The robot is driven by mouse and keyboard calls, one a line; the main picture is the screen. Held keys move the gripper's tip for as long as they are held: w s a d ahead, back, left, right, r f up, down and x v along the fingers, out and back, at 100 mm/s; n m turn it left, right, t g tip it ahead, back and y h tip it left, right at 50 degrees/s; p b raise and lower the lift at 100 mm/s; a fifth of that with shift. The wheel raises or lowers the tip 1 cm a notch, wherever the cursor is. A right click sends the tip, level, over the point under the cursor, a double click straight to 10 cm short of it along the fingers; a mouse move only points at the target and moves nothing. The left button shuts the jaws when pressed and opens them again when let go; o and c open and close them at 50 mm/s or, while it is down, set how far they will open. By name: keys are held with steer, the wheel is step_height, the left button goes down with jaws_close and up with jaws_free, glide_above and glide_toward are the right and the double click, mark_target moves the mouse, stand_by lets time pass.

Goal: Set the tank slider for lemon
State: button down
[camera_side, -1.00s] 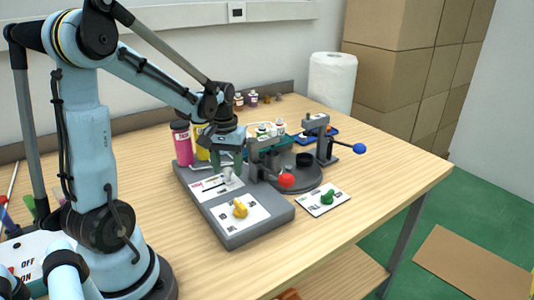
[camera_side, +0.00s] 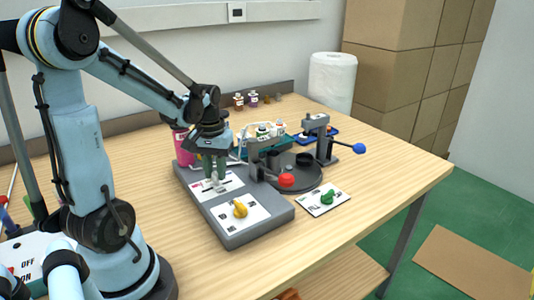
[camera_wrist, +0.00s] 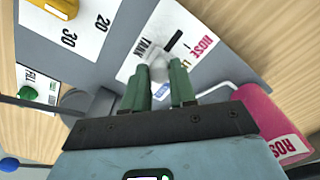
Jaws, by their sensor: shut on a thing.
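The tank slider's pale knob (camera_wrist: 158,68) stands on a white plate with a dark slot, marked TANK, with ROSE in pink at one end. My gripper (camera_wrist: 165,78) is shut on the knob, its green fingers on either side. In the side view my gripper (camera_side: 215,172) points down over the slider plate (camera_side: 232,181) on the grey control box. In the wrist view a bare stretch of slot shows on the ROSE side of the knob.
A yellow dial (camera_side: 240,209) sits in front on the same box (camera_side: 255,233). A red-balled lever (camera_side: 286,180) is close on the right. A pink bottle (camera_side: 184,149) stands behind. A green knob (camera_side: 327,197) is on a card to the right.

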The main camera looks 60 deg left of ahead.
mark_target(216, 173)
steer(key=c, duration=0.9)
jaws_free()
steer(key=shift+r, duration=0.15)
step_height(216, 173, up, 12)
steer(key=shift+w+d, duration=0.1)
steer(key=w+d+f+m+t, duration=0.1)
steer(key=d+f+m+t, duration=0.1)
steer(key=d, duration=0.7)
steer(key=w+d+f+m+t, duration=0.1)
steer(key=d+f+m+t, duration=0.2)
steer(key=d+m+t, duration=0.2)
steer(key=d+m, duration=0.2)
steer(key=d, duration=0.2)
steer(key=shift+w+d, duration=0.2)
